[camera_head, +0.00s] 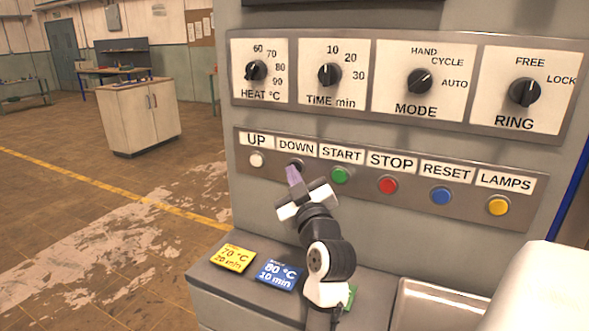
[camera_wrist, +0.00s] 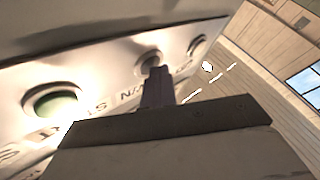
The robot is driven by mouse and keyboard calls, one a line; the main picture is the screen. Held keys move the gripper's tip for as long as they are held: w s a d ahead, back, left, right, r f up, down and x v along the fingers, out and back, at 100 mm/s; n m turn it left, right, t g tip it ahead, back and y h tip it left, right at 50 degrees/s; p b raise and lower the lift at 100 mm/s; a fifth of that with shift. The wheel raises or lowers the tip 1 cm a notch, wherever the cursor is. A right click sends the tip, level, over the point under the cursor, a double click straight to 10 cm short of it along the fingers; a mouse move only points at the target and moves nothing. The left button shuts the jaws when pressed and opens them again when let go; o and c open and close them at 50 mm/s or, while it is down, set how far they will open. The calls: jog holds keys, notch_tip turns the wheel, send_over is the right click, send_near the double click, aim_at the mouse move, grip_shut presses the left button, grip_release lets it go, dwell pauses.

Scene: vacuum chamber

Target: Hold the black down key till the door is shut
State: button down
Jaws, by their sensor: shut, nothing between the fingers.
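The black down key (camera_head: 297,162) sits under the DOWN label, between the white up key (camera_head: 256,160) and the green start key (camera_head: 339,175). My gripper (camera_head: 292,174) is shut and empty, its purple-grey fingertips at the down key and covering part of it. In the wrist view the shut fingers (camera_wrist: 157,88) reach up to the down key (camera_wrist: 150,61), seen as a dark round in its ring. The fingertips seem to touch it. I cannot tell how far the key is pressed. I cannot make out the door in either view.
The red stop key (camera_head: 387,185), blue reset key (camera_head: 441,196) and yellow lamps key (camera_head: 498,206) continue the row. Dials sit above. A yellow card (camera_head: 233,257) and a blue card (camera_head: 279,274) lie on the ledge below. Open floor lies left.

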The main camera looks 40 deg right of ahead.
dwell(0.6)
jog(key=shift+s+a, duration=0.35)
jog(key=shift+a, duration=0.45)
jog(key=a, duration=0.1)
jog(key=s+a, duration=0.1)
jog(key=a, duration=0.1)
jog(key=s+a, duration=0.1)
jog(key=shift+a, duration=0.3)
jog(key=shift+w, duration=0.1)
